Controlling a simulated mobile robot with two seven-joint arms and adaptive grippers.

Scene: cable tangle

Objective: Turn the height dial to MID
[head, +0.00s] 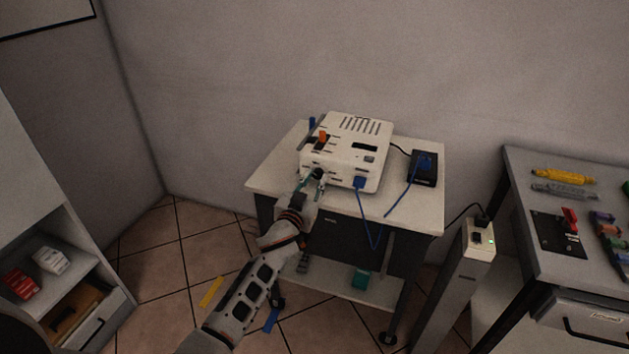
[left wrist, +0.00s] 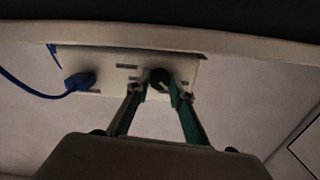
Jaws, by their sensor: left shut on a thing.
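The white box (head: 345,150) stands on the small table, with vents and a dark display on its top. A dark round dial (head: 319,172) is on its front face, and it also shows in the left wrist view (left wrist: 158,77) with a pale pointer mark. My left gripper (head: 309,182) reaches the front face from below. In the left wrist view, its two teal-sided fingers (left wrist: 156,90) stand on either side of the dial, shut on it. The dial's labels are too small to read. My right gripper is not in view.
A blue plug (head: 360,182) sits in the box's front right, its cable hanging over the table edge. An orange part (head: 323,136) stands on the box. A black adapter (head: 423,167) lies right on the white table (head: 408,205). A grey workbench (head: 520,180) stands farther right.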

